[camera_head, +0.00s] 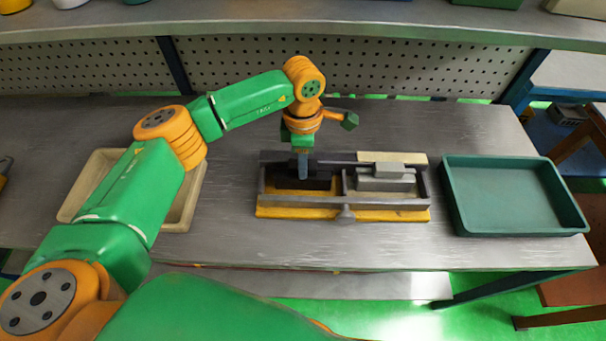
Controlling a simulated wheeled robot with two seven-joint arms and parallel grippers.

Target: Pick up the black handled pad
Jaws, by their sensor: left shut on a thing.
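My left gripper (303,168) points down over the left compartment of a fixture (345,202) at the middle of the table. It is shut on a dark piece in that compartment, the black handled pad (312,184). The fingers cover the handle, and I cannot tell whether the pad is clear of the fixture floor. The fixture has a yellow base and grey rails. A light grey block (386,178) sits in its right compartment. My right gripper is not in view.
An empty dark green tray (578,212) stands at the right of the metal table (235,225). A beige tray (180,222) lies at the left, partly behind my left arm. A shelf (300,24) and a perforated panel (350,62) run along the back.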

